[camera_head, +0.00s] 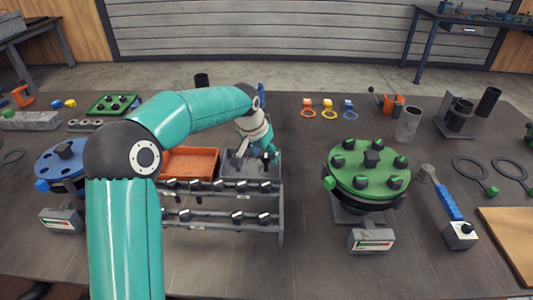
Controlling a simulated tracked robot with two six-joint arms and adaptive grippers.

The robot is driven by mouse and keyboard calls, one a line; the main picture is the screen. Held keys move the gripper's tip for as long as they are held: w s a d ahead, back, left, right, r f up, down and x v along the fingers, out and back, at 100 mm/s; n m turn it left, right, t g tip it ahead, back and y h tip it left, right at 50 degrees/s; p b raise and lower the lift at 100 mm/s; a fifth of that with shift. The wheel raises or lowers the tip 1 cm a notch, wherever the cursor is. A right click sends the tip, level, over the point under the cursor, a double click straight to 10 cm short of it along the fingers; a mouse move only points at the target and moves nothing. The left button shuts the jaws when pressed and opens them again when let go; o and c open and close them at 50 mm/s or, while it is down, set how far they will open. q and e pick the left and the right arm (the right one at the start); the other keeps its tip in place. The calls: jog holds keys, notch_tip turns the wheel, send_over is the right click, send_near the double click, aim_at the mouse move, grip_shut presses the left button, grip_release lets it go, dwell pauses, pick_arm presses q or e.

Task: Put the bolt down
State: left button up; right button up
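My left arm reaches over a rack (281,205), and my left gripper (243,157) points down at the grey bin (268,165) on top of it. The fingers are small and partly hidden by my wrist, so I cannot tell whether they are open or shut. No bolt can be made out between them. Several dark bolts with light ends lie in rows along the rack's shelves, one bolt (264,217) at the lower right. An orange bin (190,162) sits beside the grey bin, partly behind my arm. My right gripper is not in view.
A green flange (350,178) with several dark bolts stands right of the rack. A blue flange (62,160) is at the left, partly behind my arm. The table between rack and green flange is clear.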

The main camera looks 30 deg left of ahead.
pick_arm(q)
jog(key=v, duration=1.2)
jog(key=shift+p, duration=0.3)
